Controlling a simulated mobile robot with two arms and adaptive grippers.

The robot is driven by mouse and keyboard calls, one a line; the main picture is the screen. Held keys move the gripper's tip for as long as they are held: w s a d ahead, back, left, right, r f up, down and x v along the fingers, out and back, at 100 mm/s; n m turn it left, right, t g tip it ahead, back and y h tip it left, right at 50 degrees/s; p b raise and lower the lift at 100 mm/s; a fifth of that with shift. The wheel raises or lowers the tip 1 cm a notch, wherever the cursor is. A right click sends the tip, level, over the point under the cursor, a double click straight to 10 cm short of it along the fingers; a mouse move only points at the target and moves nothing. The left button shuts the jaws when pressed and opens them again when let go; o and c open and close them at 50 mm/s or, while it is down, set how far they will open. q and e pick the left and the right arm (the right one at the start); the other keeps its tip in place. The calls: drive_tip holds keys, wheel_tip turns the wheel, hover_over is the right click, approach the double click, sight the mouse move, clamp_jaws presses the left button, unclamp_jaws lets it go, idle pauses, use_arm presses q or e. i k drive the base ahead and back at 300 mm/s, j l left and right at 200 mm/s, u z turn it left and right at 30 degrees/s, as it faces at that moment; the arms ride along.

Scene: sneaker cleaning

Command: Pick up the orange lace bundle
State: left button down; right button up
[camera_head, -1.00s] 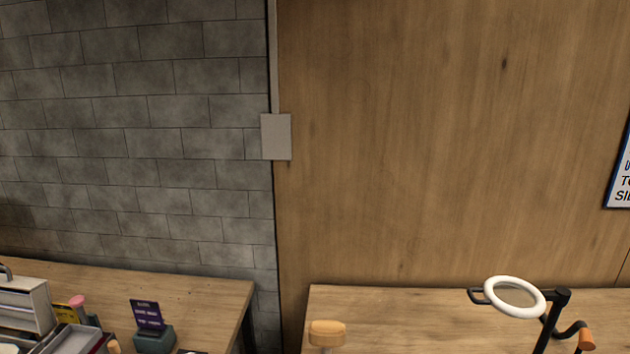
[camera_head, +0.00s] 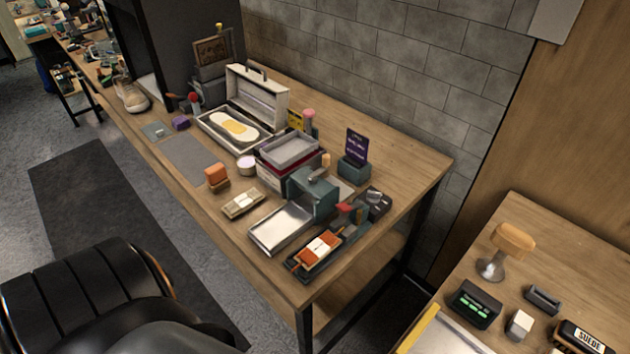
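An orange bundle with a pale band across its middle (camera_head: 317,250), which looks like the lace bundle, lies in a dark shallow tray (camera_head: 327,263). The tray is at the near right corner of the wooden workbench (camera_head: 283,281). A different orange block (camera_head: 215,174) sits on a brown base farther left on the bench. Neither of my grippers is in view, so their distance from the bundle and their state do not show.
A metal tray (camera_head: 268,236) and teal box (camera_head: 318,200) stand beside the bundle. An open case (camera_head: 260,98), shoe (camera_head: 131,96) and small items crowd the bench. A second bench (camera_head: 560,262) stands at right. Dark floor mat (camera_head: 80,180) lies in front.

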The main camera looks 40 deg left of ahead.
sight(319, 249)
drive_tip(key=u, duration=1.15)
